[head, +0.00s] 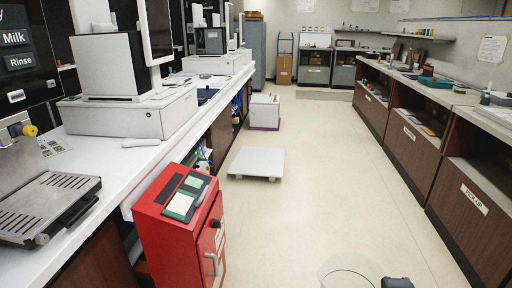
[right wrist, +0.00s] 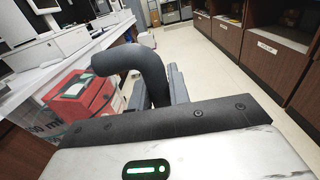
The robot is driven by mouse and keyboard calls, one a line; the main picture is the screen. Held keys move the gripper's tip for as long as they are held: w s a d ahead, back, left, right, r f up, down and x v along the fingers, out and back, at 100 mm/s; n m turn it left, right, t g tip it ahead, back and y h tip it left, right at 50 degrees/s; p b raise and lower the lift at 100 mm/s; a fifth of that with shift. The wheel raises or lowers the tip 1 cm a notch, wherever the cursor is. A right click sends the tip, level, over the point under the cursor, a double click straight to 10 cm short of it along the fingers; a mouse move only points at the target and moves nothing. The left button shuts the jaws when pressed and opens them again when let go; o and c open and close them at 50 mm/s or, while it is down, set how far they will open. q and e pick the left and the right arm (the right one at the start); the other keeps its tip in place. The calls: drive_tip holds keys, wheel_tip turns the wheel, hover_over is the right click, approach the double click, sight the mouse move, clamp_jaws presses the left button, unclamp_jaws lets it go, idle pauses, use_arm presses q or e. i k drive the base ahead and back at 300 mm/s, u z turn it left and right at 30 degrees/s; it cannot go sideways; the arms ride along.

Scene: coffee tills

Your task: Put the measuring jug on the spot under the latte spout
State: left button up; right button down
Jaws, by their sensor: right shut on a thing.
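The measuring jug (head: 348,272) is clear, and its round rim shows at the bottom edge of the head view; the rest is cut off. In the right wrist view its clear wall (right wrist: 45,125) carries "ml" print at the left. My right gripper (right wrist: 160,92) is shut on the jug's dark curved handle (right wrist: 125,58). The jug is held over the aisle, right of the counter. A coffee machine (head: 28,60) with "Milk" and "Rinse" buttons stands at the far left, with a slotted drip tray (head: 48,203) below. I cannot make out a latte label or a marked spot. My left gripper is out of view.
A red cabinet (head: 175,238) stands against the white counter (head: 125,152), between the jug and the machine. White tills (head: 130,110) stand along the counter. A low white platform (head: 257,163) lies on the floor.

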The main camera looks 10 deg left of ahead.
sight(41, 204)
drive_tip(key=i, duration=1.5)
drive_tip(key=u, duration=2)
